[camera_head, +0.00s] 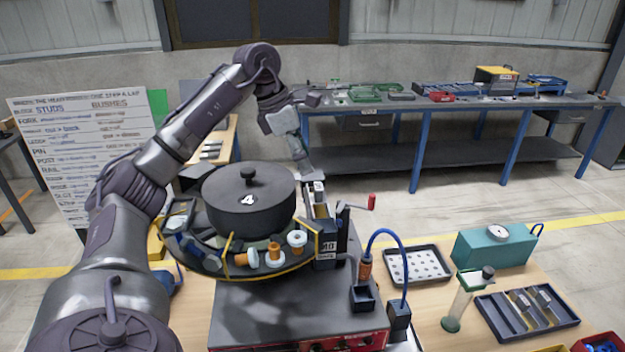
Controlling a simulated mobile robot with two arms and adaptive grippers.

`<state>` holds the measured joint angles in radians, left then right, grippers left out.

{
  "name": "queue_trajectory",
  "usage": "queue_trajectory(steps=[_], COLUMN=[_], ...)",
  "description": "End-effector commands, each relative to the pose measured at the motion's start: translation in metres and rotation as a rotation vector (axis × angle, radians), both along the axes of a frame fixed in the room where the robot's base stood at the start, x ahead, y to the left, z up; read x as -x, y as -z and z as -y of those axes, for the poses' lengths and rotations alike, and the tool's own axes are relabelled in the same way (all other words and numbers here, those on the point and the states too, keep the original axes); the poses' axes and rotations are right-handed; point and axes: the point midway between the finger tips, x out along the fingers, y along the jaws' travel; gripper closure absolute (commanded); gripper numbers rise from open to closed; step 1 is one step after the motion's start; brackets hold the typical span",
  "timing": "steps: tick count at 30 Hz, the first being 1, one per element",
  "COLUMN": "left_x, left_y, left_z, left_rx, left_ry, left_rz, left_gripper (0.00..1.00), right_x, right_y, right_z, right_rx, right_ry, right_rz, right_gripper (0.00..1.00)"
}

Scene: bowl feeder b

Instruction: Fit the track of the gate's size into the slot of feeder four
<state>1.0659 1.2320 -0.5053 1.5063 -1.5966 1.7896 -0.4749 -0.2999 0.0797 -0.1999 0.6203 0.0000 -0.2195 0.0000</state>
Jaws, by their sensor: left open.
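Feeder four (248,204) is a dark round bowl with a black knobbed lid marked 4, in the middle of the camera_head view. A ring around it carries several orange, white and blue parts. A narrow upright piece (320,204) with pale and brassy faces stands at the bowl's right edge, above a dark labelled block (327,246). I cannot tell if it is a track in the slot. My left gripper (312,178) points down, open, just above this piece; any contact is unclear. Two metal strips, perhaps tracks, lie in a dark tray (491,318) at right. My right gripper is out of view.
A red-handled crank (371,202) and a blue hose (403,262) stand right of the bowl. Further right are a tray with pale dots (386,268), a teal gauge box (494,246) and a clear cylinder (458,305). A blue-legged workbench (412,172) stands behind.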

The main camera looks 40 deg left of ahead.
Motion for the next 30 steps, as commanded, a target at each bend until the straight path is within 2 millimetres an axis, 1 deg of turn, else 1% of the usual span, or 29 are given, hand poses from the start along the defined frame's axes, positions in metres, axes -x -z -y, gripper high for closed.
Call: queue_trajectory(steps=[1,3,6,9,30], left_x=[0.002,0.005,0.008,0.01,0.01], left_y=[-0.009,-0.018,-0.027,-0.031,-0.031], left_z=[-0.002,-0.004,-0.007,-0.008,-0.008], left_rx=[0.001,0.001,0.001,0.0,0.0], left_ry=[0.0,0.0,0.0,0.001,0.001], left_rz=[0.005,0.003,0.001,0.0,-0.001], left_gripper=[0.34,0.34,0.34,0.34,0.34], right_x=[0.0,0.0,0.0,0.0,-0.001], right_y=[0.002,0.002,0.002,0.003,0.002], right_z=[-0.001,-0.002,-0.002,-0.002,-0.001], right_rx=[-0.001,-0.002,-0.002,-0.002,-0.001], right_ry=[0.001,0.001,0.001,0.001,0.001], right_rz=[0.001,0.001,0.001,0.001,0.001], right_gripper=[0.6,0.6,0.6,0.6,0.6])
